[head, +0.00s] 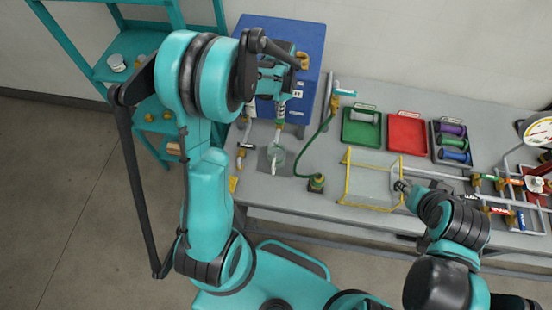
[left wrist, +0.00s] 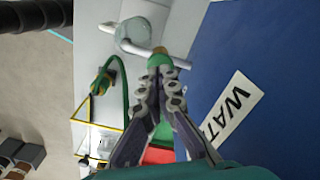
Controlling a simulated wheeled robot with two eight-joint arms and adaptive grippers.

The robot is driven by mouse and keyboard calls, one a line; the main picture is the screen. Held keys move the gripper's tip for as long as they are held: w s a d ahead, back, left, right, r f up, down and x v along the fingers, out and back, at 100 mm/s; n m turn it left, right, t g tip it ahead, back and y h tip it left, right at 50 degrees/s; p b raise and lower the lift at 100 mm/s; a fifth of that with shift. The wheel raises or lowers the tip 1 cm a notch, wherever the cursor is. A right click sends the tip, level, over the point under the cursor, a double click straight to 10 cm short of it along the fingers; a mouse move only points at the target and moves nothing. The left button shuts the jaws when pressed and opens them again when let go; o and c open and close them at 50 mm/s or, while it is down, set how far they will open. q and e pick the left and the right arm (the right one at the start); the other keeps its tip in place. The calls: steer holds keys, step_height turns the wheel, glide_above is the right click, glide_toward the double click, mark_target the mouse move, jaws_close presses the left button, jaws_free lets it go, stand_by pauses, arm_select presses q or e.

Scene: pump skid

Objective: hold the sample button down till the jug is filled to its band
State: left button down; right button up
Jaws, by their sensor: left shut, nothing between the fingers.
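The blue box (head: 290,38) stands at the table's back left; its white label starting "WAT" (left wrist: 228,108) shows in the left wrist view. My left gripper (left wrist: 158,72) is shut and empty, its tips at or close to a green part (left wrist: 157,60) by a pale pipe; I cannot tell whether they touch. In the head view this gripper (head: 272,82) is partly hidden by its arm in front of the box. The clear jug (head: 274,157) stands on a grey plate below the spout; it also shows in the left wrist view (left wrist: 135,34). Its level and band are unclear. My right gripper (head: 403,187) is small; its jaws are unclear.
A green hose (head: 318,135) runs to a brass fitting (head: 317,183) right of the jug. A yellow-edged frame (head: 372,178), green tray (head: 361,140), red tray (head: 407,146) and pipework with a gauge (head: 538,130) lie further right. A teal shelf (head: 125,45) stands left.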

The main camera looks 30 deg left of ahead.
arm_select(q)
steer(key=shift+f, duration=0.2)
steer(key=shift+f+b, duration=1.15)
steer(key=shift+b, duration=0.05)
steer(key=shift+r, duration=0.1)
stand_by(0.9)
steer(key=shift+r+p, duration=0.95)
steer(key=shift+r, duration=0.4)
steer(key=shift+f+b, duration=0.35)
steer(key=shift+f+b, duration=1)
steer(key=shift+f, duration=0.05)
stand_by(2.0)
